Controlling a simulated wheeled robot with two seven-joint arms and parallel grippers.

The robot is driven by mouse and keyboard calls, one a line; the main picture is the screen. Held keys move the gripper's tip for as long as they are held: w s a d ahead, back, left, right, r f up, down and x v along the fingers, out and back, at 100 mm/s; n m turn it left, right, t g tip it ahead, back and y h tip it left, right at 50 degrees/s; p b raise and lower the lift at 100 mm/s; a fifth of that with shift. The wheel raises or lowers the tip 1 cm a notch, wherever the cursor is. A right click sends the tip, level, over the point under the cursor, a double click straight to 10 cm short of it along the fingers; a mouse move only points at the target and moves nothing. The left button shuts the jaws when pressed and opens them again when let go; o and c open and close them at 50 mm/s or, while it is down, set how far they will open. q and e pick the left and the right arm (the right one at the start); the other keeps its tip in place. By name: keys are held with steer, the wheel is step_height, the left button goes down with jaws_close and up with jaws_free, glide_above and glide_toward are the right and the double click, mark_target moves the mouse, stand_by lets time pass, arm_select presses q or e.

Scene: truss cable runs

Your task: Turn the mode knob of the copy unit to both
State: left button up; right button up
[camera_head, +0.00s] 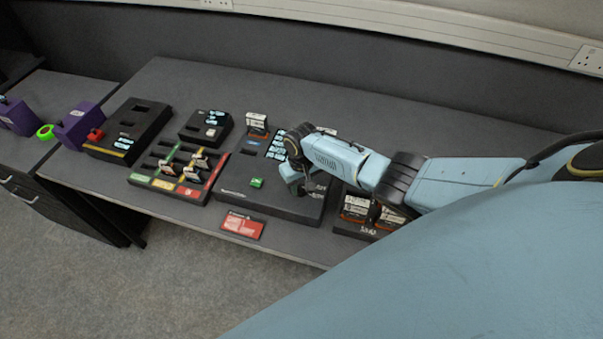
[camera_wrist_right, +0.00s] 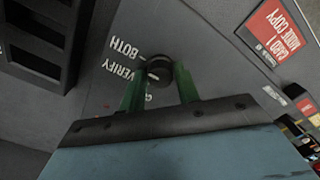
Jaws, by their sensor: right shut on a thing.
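The copy unit (camera_head: 270,201) is a dark flat box on the table, with a green button (camera_head: 257,183) on top. My right gripper (camera_head: 297,191) is over its right part and hides the mode knob in the head view. In the right wrist view the round black knob (camera_wrist_right: 158,70) sits between the green fingers of my right gripper (camera_wrist_right: 160,74), which is shut on it. BOTH (camera_wrist_right: 123,48) and VERIFY (camera_wrist_right: 119,76) are printed beside it; a third label is mostly hidden. A pale mark on the knob appears to face the VERIFY side. My left gripper is out of view.
A red card (camera_head: 243,226) lies at the table's front edge. A sorting rack (camera_head: 180,172) with coloured labels stands left of the unit. A holder (camera_head: 350,228) with cards stands to the right, below my forearm. The back of the table (camera_head: 330,105) is mostly clear.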

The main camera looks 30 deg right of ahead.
mark_target(302, 187)
stand_by(0.3)
steer(key=o, duration=1)
step_height(302, 187, up, 13)
steer(key=shift+r+p, duration=0.2)
steer(key=shift+p, duration=0.45)
